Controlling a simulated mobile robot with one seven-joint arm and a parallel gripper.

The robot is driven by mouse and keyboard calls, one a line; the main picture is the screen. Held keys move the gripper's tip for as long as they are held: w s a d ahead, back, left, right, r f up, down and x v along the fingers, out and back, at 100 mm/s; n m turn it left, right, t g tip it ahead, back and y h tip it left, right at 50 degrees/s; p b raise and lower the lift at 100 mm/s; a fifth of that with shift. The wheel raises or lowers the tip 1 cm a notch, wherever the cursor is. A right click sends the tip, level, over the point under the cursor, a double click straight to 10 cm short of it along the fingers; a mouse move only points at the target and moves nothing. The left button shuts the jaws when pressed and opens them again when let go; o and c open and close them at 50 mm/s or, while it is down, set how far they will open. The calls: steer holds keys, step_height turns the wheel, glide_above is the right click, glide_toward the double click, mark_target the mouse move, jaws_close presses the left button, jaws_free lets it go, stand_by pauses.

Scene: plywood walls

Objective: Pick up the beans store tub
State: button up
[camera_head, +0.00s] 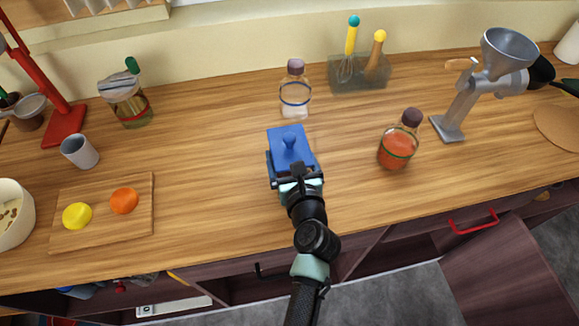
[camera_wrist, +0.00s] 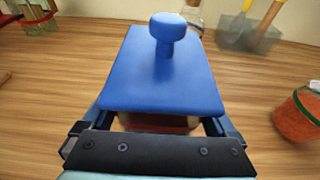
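A tub with a blue lid and round blue knob (camera_head: 291,146) stands upright on the wooden counter, near the middle. It fills the centre of the wrist view (camera_wrist: 160,75), where a strip of reddish-brown body shows under the lid. No label shows, so I cannot confirm that it holds beans. My gripper (camera_head: 297,180) is at the tub's near side. In the wrist view its two fingers (camera_wrist: 160,125) are wide apart, one on each side of the body, just under the lid. The lid hides the fingertips and any contact.
A bottle with a blue ring (camera_head: 295,95) stands behind the tub. A jar of orange-red contents (camera_head: 397,147) stands to the right, near a metal grinder (camera_head: 462,100). A cutting board (camera_head: 140,215) with fruit lies left. The counter just beside the tub is clear.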

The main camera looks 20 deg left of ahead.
steer(key=c, duration=1.2)
steer(key=shift+r, duration=0.15)
jaws_close()
